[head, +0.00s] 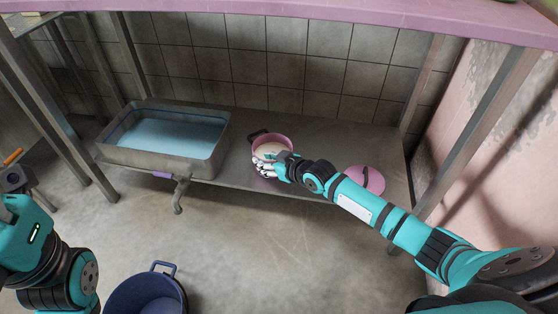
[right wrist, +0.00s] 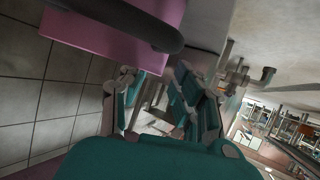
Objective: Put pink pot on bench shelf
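The pink pot (head: 271,147) stands upright on the grey metal bench shelf (head: 313,143), near its front edge. A black handle sticks out at its back left, and its inside looks pale. My right gripper (head: 267,166) is at the pot's near side and partly covers it. In the right wrist view the pot's pink wall (right wrist: 112,42) and a dark handle show beyond the fingers. The fingers (right wrist: 160,97) are spread, with background visible between them.
A metal basin of blue liquid (head: 107,151) stands on the shelf's left part. A pink lid (head: 371,184) with a dark handle lies on the right. A blue pot (head: 118,299) stands on the floor. The pink tabletop (head: 330,10) and metal legs bound the shelf.

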